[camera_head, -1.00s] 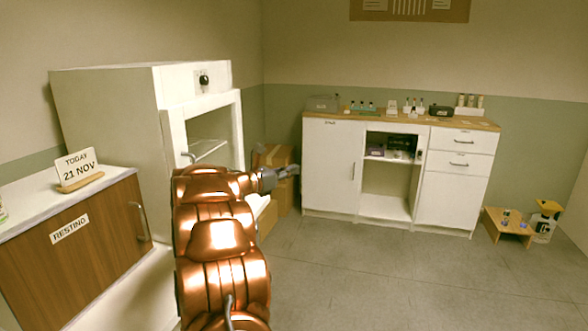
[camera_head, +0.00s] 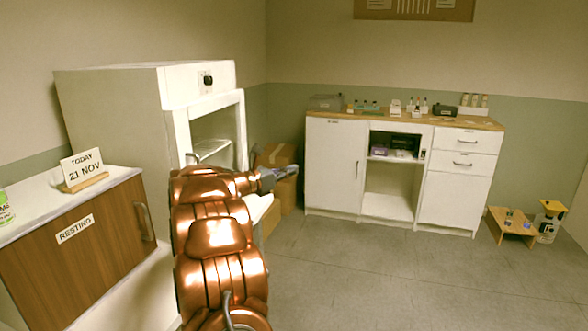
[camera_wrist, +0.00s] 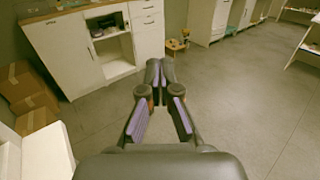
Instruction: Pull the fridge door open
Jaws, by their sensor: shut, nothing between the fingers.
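The white fridge (camera_head: 110,110) stands at the left in the head view, with a dark round knob on its upper front panel. Its front has a pale frame around a window or opening, through which a shelf (camera_head: 207,150) shows. A small handle (camera_head: 190,157) is at the left of the frame. My copper arm hides the lower front, and I cannot tell whether the door is ajar. My gripper (camera_head: 288,171) is to the right of the fridge front, apart from the handle. In the wrist view my gripper (camera_wrist: 160,66) is shut and empty, its fingertips together.
A wooden-fronted counter (camera_head: 80,245) marked RESTING stands at the near left, with a date sign (camera_head: 83,169) on top. Cardboard boxes (camera_wrist: 28,88) lie beyond the fridge. A white cabinet (camera_head: 335,165) stands at the back.

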